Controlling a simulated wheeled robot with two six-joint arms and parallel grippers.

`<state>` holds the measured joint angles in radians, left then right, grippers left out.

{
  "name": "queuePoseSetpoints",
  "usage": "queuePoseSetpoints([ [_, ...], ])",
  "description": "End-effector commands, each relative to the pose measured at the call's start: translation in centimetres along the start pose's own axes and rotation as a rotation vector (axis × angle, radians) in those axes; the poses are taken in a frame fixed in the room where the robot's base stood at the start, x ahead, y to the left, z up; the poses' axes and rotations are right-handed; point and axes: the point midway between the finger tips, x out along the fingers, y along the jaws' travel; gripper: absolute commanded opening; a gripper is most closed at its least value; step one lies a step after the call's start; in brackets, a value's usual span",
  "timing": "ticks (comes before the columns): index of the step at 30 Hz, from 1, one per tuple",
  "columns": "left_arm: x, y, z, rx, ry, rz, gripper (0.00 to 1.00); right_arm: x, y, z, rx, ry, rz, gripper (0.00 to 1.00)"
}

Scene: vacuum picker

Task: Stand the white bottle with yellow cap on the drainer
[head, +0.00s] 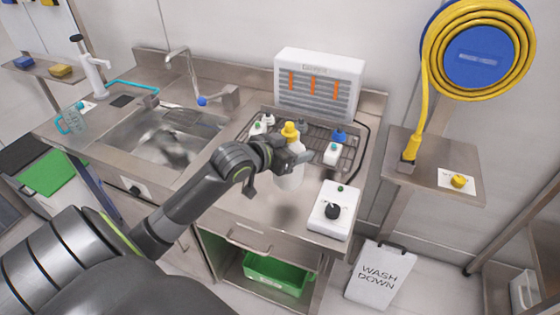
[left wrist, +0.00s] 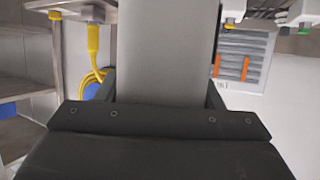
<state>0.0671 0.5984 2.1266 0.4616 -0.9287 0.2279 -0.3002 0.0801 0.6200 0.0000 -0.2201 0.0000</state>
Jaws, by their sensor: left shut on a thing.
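The white bottle (head: 288,179) with the yellow cap (head: 290,130) is upright in my left gripper (head: 290,157). The gripper is shut around its upper body, below the cap. The bottle appears to hang above the counter, with a shadow below it, at the front edge of the drainer. In the left wrist view a broad grey surface (left wrist: 167,50), likely the bottle in shade, fills the space between the fingers. The wire drainer (head: 352,149) lies behind the bottle, partly hidden by it and the gripper. My right gripper is not in view.
A white heater-like unit (head: 319,83) is behind. A control box with a dark knob (head: 330,210) stands front right. The sink (head: 160,140) is left.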

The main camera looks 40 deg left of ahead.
Motion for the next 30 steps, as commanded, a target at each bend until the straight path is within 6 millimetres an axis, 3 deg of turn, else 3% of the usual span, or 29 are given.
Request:
queuePoseSetpoints([
  [15,2.5,0.0,5.9,0.000,0.003,-0.001,0.23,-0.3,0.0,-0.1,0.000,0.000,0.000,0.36],
  [28,2.7,0.0,6.4,0.002,0.006,-0.001,0.23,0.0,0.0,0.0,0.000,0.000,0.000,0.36],
  [29,2.7,0.0,6.5,0.002,0.002,-0.001,0.65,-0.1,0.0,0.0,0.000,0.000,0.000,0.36],
  [30,2.7,0.0,6.5,0.002,0.002,-0.001,0.70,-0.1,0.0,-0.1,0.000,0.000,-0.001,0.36],
])
